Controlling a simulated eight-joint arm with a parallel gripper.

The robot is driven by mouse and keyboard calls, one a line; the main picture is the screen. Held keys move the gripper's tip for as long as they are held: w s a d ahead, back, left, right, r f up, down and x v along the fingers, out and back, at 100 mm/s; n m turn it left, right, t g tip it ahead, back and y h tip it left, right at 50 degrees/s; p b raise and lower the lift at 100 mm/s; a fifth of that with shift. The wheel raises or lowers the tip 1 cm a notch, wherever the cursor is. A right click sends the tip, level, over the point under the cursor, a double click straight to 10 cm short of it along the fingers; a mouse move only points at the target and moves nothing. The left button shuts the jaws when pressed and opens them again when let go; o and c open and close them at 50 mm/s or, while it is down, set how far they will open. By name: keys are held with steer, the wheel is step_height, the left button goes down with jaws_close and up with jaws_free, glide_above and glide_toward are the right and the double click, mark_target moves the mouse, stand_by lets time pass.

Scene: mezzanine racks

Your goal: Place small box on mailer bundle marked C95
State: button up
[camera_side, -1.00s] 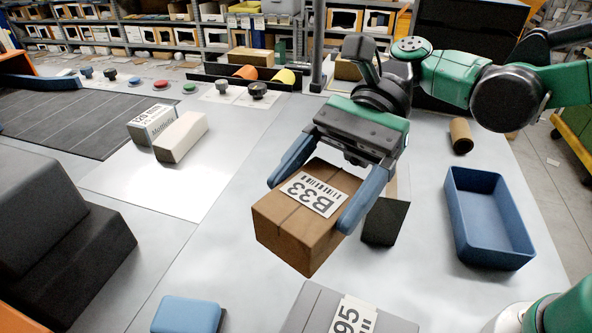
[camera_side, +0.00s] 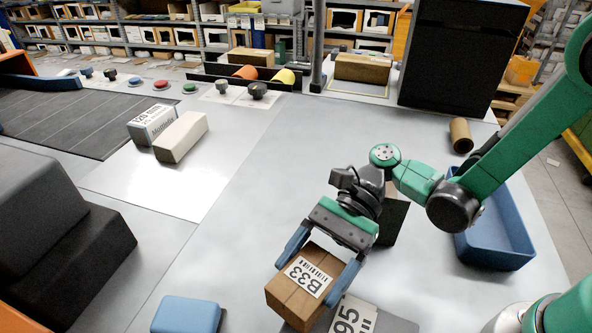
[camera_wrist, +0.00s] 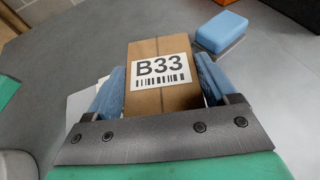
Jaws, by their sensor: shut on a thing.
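A small brown cardboard box (camera_side: 301,288) with a white label reading B33 is between the blue fingers of my gripper (camera_side: 318,270), which is shut on it. The box also shows in the wrist view (camera_wrist: 160,92) between both fingers (camera_wrist: 163,90). The grey mailer bundle (camera_side: 393,324), with a white label of which 95 can be read, lies at the bottom edge of the side view. The box and gripper hide its left part. The box overlaps the bundle in the side view; I cannot tell whether they touch.
A blue block (camera_side: 186,314) lies left of the box. A blue tray (camera_side: 500,240) stands at the right, partly behind my arm. A dark block (camera_side: 392,222) stands behind my gripper. Two pale cartons (camera_side: 181,136) lie at the left. The middle of the table is clear.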

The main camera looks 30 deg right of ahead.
steer(key=shift+f, duration=0.35)
steer(key=o, duration=1.2)
steer(key=shift+d, duration=0.1)
steer(key=v, duration=0.7)
steer(key=shift+d+r, duration=0.1)
steer(key=shift+r, duration=0.05)
